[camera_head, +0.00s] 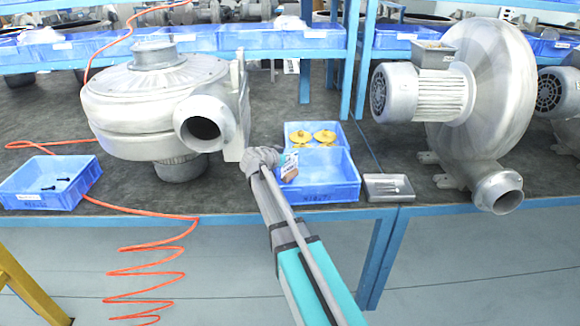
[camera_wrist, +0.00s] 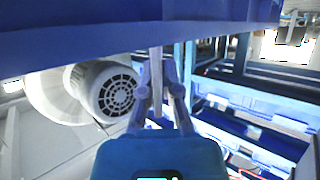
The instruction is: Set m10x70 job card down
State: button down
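My gripper (camera_head: 279,165) is over the left part of the front blue bin on the bench. A small white card with dark print, the job card (camera_head: 290,163), shows at its fingers, with a brown patch just below it. In the wrist view, my gripper (camera_wrist: 158,88) has its two fingers on either side of a thin pale upright strip, which looks like the card (camera_wrist: 156,72) seen edge-on. The fingers appear shut on it. The print is too small to read. The card appears tilted and held above the bin (camera_head: 335,188); its exact height is unclear.
A blue bin with yellow discs (camera_head: 313,134) stands behind. A small metal tray (camera_head: 388,188) is to the right. A large blower (camera_head: 160,100) stands left, another (camera_head: 485,100) right. An orange hose (camera_head: 150,250) hangs in front.

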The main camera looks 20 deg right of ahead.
jog(key=shift+f+b, duration=1)
jog(key=shift+f, duration=0.35)
jog(key=shift+f, duration=0.1)
jog(key=c, duration=0.8)
grip_release()
jog(key=shift+s+a+r, duration=0.15)
jog(key=shift+r, duration=0.1)
jog(key=p+v, duration=0.4)
jog(key=v, duration=0.7)
jog(key=shift+a+p, duration=0.35)
jog(key=shift+s, duration=0.2)
